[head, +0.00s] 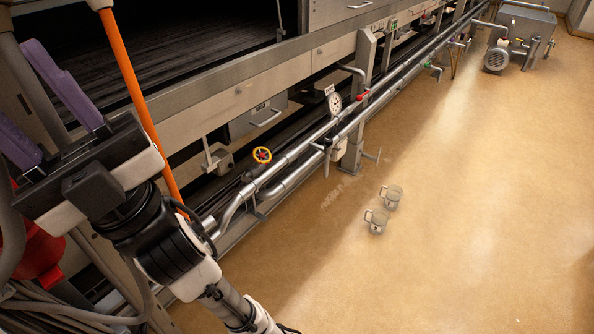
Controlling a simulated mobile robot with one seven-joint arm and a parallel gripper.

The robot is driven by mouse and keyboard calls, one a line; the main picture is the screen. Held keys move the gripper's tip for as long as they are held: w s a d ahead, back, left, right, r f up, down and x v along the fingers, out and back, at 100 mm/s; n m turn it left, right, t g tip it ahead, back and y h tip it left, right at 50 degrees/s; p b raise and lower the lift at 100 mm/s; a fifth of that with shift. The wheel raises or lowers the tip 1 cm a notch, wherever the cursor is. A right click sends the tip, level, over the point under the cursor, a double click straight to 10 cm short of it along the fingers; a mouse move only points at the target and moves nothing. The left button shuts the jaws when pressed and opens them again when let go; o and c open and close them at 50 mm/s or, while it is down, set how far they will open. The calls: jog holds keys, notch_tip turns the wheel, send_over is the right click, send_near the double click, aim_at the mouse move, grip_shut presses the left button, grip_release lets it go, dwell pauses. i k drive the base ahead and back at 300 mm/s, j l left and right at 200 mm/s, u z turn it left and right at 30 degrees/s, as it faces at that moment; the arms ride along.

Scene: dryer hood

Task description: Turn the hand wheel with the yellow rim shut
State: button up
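The hand wheel with the yellow rim (262,155) sits on a dark valve on the pipework, left of the picture's middle. It has reddish spokes and a dark hub. My gripper (15,84) is at the far left, with two purple fingers spread apart and pointing up and left, away from the wheel. It is well apart from the wheel, and nothing shows held between the fingers. The outer ends of the fingers are partly cut off by the picture's edge.
Silver pipes (300,150) run along the machine, with a pressure gauge (335,103) and a red-handled valve (363,96). Two glass mugs (376,220) (391,196) stand on the floor. An orange pole (137,100) stands between my gripper and the wheel in the picture.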

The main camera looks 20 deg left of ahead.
aim_at(261, 156)
jog(key=i+l+u, duration=0.1)
jog(key=i+l, duration=0.15)
jog(key=i, duration=0.3)
jog(key=i+l+u, duration=0.15)
jog(key=i, duration=0.35)
jog(key=l, duration=0.1)
